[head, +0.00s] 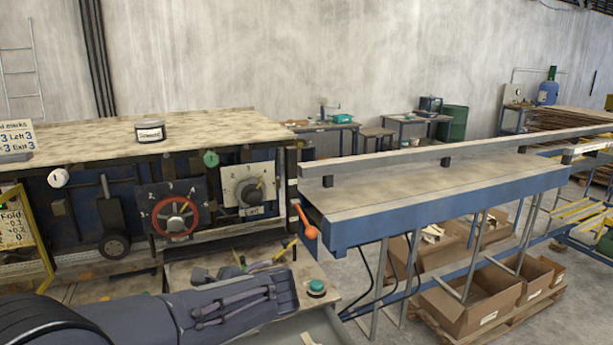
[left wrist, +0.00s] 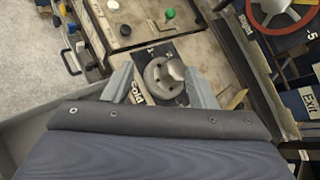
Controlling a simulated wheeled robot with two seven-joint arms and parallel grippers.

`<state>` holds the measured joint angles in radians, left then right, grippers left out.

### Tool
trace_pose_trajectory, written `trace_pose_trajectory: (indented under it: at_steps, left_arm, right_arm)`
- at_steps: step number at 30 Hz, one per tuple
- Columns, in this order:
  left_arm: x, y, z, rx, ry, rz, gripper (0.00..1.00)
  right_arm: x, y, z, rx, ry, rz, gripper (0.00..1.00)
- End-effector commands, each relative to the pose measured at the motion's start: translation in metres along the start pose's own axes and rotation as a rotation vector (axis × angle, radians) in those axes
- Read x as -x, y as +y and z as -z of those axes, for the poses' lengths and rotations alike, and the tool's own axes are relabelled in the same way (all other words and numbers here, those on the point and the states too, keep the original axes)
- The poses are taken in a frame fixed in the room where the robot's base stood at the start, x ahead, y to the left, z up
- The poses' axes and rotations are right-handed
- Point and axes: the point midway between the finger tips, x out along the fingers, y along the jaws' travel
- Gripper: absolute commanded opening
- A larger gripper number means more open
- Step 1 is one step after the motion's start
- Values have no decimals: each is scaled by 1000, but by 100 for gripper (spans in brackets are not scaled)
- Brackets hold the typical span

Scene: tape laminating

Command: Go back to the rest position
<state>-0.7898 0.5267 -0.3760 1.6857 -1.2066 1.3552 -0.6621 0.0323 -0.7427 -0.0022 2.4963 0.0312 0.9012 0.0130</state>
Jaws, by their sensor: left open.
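My left arm comes in from the lower left of the head view, low in front of the machine panel (head: 90,205). My left gripper (head: 240,298) hangs above the lower bench, left of a green button (head: 316,287). In the left wrist view its two grey fingers (left wrist: 158,72) are spread apart. A round grey knob (left wrist: 160,80) beside a "Fold" label shows between and beyond them. I cannot tell whether the fingers touch it; nothing is clamped. My right gripper is not in view.
A red handwheel (head: 175,229) and a white-grey dial (head: 248,188) are on the panel. An orange lever (head: 306,222) sticks out at the blue conveyor table (head: 440,210). A tin (head: 150,131) stands on the machine top. Open boxes (head: 470,310) lie on a pallet at right.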

Motion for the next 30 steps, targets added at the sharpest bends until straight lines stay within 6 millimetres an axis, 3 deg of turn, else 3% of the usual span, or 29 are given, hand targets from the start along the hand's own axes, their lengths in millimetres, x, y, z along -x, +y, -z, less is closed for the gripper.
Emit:
trace_pose_trajectory:
  at_steps: [1, 5, 9, 12, 18, 24, 28, 30]
  left_arm:
    - [-17, 31, -13, 106, 100, -98, 52]
    - [-28, 104, -24, 401, 338, -326, 52]
    - [-12, 170, -29, 745, 545, -547, 52]
    - [8, 206, -29, 987, 658, -681, 52]
    - [44, 244, -24, 1345, 789, -857, 52]
    - [68, 264, -17, 1609, 862, -965, 52]
    - [79, 272, -11, 1764, 895, -1021, 52]
    - [64, 281, 8, 1751, 890, -1029, 52]
  right_arm:
    - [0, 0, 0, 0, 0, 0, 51]
    - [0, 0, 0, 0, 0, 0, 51]
    - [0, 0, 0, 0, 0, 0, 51]
    - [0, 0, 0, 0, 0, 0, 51]
    - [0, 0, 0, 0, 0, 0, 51]
    - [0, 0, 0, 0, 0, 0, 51]
    - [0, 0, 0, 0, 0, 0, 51]
    - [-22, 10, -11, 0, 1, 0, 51]
